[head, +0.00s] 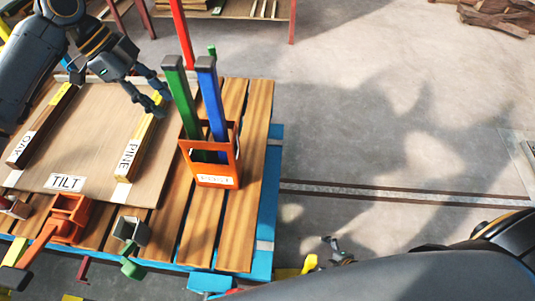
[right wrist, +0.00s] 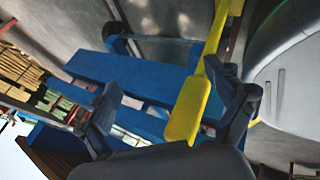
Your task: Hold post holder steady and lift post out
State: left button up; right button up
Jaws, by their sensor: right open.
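The orange post holder (head: 214,174) stands on the slatted wooden top, its label facing front. A green post (head: 181,100) and a blue post (head: 211,100) stand upright in it, their lower ends partly hidden by its walls. My left gripper (head: 162,101) is to the left of the holder, over the far end of the PINE bar; its fingers look apart and empty, touching neither holder nor posts. My right gripper (head: 337,248) is low, beyond the top's right edge. In the right wrist view it is open (right wrist: 170,105), with a yellow bar (right wrist: 190,105) showing between its fingers.
A board (head: 85,150) labelled TILT carries the OAK bar (head: 40,125) and PINE bar (head: 137,148). An orange bracket (head: 66,215) and a grey square socket (head: 131,229) sit at the front. A red post (head: 183,32) rises behind. Open floor (head: 400,130) lies to the right.

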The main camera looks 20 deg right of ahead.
aim_at(213, 152)
jog(key=w+a+r+n+t+y, duration=0.2)
jog(key=w+a+r+n+y, duration=0.2)
jog(key=w+r+n, duration=0.6)
jog(key=w+a+r+n+t+y, duration=0.2)
jog(key=w+a+r+n+y, duration=0.15)
jog(key=w+r+n, duration=0.7)
jog(key=a+r+n+g+y, duration=0.2)
jog(key=a+r+n+y, duration=0.15)
jog(key=r+n, duration=0.5)
jog(key=a+r+n+g+y, duration=0.25)
jog(key=a+r+n, duration=0.25)
jog(key=r, duration=0.7)
jog(key=shift+y, duration=0.45)
jog(key=x, duration=1.2)
jog(key=shift+s+a+f, duration=0.1)
jog(key=shift+s+a, duration=0.05)
jog(key=shift+a, duration=0.15)
jog(key=shift+c, duration=0.5)
jog(key=c, duration=1.3)
